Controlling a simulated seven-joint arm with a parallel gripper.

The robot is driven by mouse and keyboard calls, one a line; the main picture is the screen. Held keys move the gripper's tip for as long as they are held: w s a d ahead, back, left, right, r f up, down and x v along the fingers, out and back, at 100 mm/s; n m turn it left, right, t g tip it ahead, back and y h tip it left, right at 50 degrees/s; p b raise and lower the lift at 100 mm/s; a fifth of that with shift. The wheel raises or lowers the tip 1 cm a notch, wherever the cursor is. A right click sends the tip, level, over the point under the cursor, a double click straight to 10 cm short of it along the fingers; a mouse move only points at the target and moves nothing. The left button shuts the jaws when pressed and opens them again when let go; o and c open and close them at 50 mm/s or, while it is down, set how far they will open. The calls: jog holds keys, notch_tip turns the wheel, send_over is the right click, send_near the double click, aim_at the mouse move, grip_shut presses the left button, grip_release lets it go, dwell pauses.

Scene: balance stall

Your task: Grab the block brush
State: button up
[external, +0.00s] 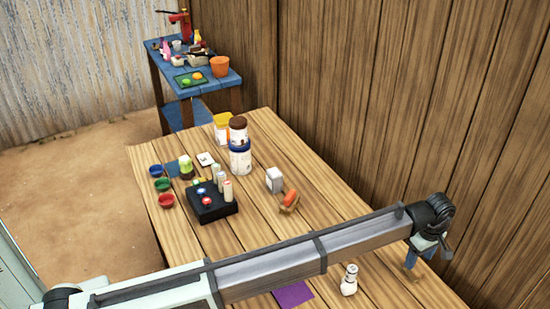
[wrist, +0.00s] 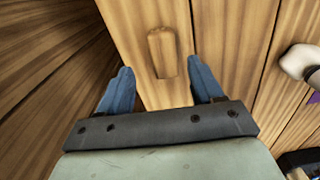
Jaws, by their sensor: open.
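A wooden block with a rounded end, which looks like the block brush (wrist: 162,50), lies on the table in the wrist view. Its wood is close in colour to the planks, and any bristles are hidden. My gripper (wrist: 160,84) is open, with one blue finger on each side of the block's near end and gaps to both. Nothing is held. In the external view my gripper (external: 421,257) is over the right side of the table, pointing down. I cannot make out the block there.
A white shaker-like bottle (external: 348,281) and a purple cloth (external: 293,294) are left of my gripper. A white box (external: 274,180), an orange item (external: 290,198), a black stand (external: 212,205) and jars (external: 240,160) stand farther back. A plank wall (external: 440,110) borders the table.

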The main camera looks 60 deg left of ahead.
aim_at(415, 267)
jog(key=shift+s+f, duration=0.15)
jog(key=shift+f, duration=1.15)
jog(key=shift+s+f, duration=0.15)
jog(key=shift+f, duration=1.1)
jog(key=shift+c, duration=0.3)
jog(key=c, duration=1)
jog(key=shift+r, duration=0.15)
